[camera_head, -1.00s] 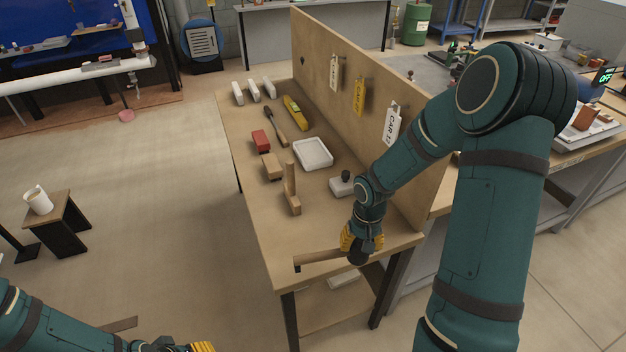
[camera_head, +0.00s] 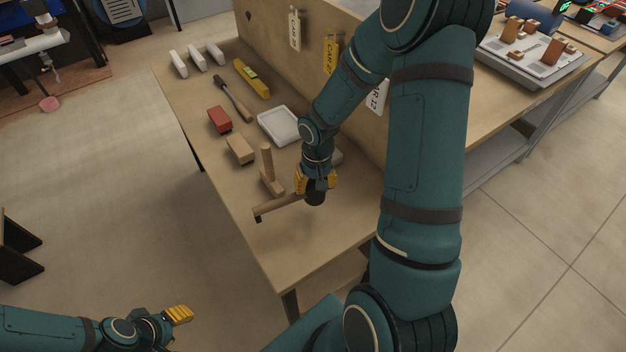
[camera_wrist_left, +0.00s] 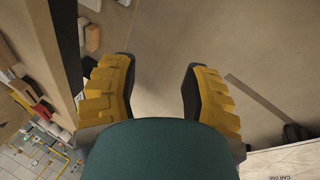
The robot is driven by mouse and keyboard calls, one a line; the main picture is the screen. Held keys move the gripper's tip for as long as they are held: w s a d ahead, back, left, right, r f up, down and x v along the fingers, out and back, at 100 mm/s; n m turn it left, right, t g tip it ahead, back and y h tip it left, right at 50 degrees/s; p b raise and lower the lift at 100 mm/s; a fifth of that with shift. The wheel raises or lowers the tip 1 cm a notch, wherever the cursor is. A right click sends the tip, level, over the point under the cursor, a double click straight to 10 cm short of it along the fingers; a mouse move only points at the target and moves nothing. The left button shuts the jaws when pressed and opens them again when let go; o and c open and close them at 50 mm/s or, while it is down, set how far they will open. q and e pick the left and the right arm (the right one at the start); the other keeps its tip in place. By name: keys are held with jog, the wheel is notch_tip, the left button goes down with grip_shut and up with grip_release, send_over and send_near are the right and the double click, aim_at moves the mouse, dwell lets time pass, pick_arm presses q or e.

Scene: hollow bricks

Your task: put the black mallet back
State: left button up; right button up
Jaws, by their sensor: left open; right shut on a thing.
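The black mallet has a black head (camera_head: 315,192) and a wooden handle (camera_head: 280,207) with a dark end. My right gripper (camera_head: 316,182), with yellow fingers, is shut on it at the head. The handle points left over the near part of the wooden table (camera_head: 300,248); I cannot tell whether the mallet touches the tabletop. My left gripper (camera_head: 180,316) is at the lower left of the head view, away from the table. In the left wrist view its yellow fingers (camera_wrist_left: 160,92) are apart with nothing between them.
A white tray (camera_head: 279,126), tan block (camera_head: 240,150), red block (camera_head: 220,119), dark-headed tool (camera_head: 235,100) and yellow level (camera_head: 251,78) lie farther back. An upright panel (camera_head: 365,140) borders the right side. The near tabletop is clear.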

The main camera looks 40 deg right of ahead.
notch_tip(320, 180, down, 6)
jog(key=b, duration=0.3)
jog(key=shift+w+r+b, duration=0.1)
jog(key=shift+r+b, duration=0.1)
jog(key=shift+b, duration=0.2)
jog(key=shift+f+b, duration=0.45)
jog(key=shift+f, duration=0.2)
jog(key=o, duration=1.2)
jog(key=r, duration=1.2)
jog(key=shift+d, duration=0.2)
